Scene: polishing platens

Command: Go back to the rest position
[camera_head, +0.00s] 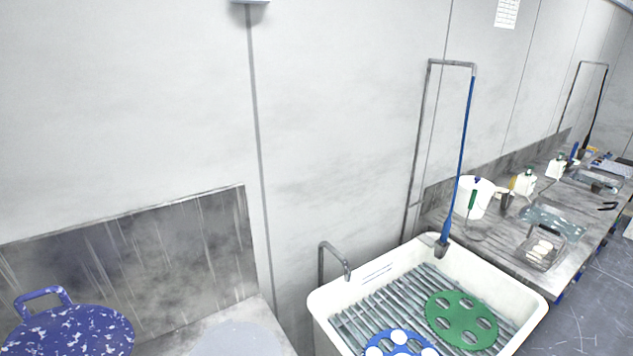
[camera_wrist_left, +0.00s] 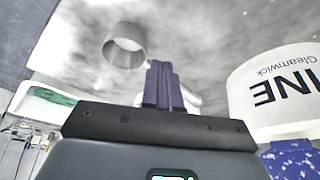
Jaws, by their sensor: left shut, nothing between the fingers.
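My left gripper (camera_wrist_left: 163,85) shows in the left wrist view. Its two dark fingers are together with nothing between them. Neither gripper shows in the head view, and my right gripper is in no frame. No rest position is marked in either view.
The head view shows a white sink (camera_head: 322,302) with a green perforated disc (camera_head: 461,309) and a blue one (camera_head: 383,338). A blue speckled disc (camera_head: 80,335) is at lower left. A cluttered bench (camera_head: 500,245) runs right. The wrist view shows a white lettered body (camera_wrist_left: 270,90) and grey ring (camera_wrist_left: 125,45).

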